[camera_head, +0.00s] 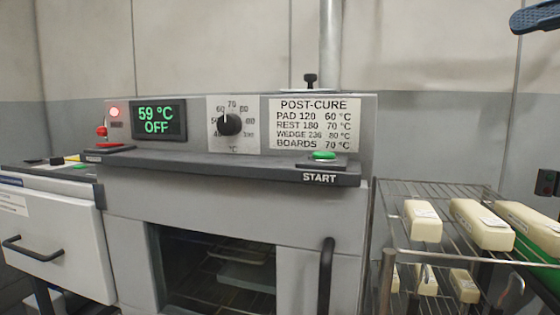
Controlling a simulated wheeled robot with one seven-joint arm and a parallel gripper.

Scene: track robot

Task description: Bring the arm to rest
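A grey oven (235,205) stands ahead, its display (158,119) reading 59 °C OFF. It has a dial (229,124), a green START button (324,155) and a door handle (326,276). A wire rack (450,192) with several cream blocks stands right; a drawer cabinet (60,262) stands left.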

